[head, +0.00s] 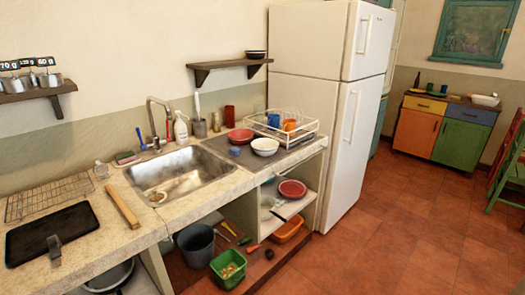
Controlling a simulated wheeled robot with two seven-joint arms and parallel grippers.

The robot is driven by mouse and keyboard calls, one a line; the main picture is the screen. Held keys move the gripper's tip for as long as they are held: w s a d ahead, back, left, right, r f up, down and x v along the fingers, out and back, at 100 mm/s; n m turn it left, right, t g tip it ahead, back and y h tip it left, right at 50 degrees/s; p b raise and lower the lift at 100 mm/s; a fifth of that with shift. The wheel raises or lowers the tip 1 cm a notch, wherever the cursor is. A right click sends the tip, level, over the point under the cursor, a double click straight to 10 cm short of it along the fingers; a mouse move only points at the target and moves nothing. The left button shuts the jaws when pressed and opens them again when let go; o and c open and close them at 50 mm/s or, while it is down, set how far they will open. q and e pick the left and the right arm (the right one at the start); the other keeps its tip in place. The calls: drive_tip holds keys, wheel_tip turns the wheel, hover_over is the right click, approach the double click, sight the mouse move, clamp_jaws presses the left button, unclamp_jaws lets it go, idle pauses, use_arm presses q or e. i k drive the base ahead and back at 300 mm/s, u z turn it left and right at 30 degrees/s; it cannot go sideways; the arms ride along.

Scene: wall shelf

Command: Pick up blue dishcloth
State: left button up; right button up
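I cannot clearly make out a blue dishcloth in the head view. A small dark blue-grey item (235,152) lies on the drainboard just right of the sink, too small to identify. A thin blue item (141,139) stands behind the sink near the faucet. Neither of my grippers shows in this view.
The stone counter (137,247) holds a metal sink (175,178), black tray (52,233), wire rack (49,196), wooden bar (123,206) and dish rack (282,126). Buckets and a green bin (228,268) stand below. A white fridge (325,90) stands right. The tiled floor (400,245) is open.

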sight(235, 152)
drive_tip(key=z, duration=1.45)
drive_tip(key=i, duration=3.05)
drive_tip(key=u, duration=2.25)
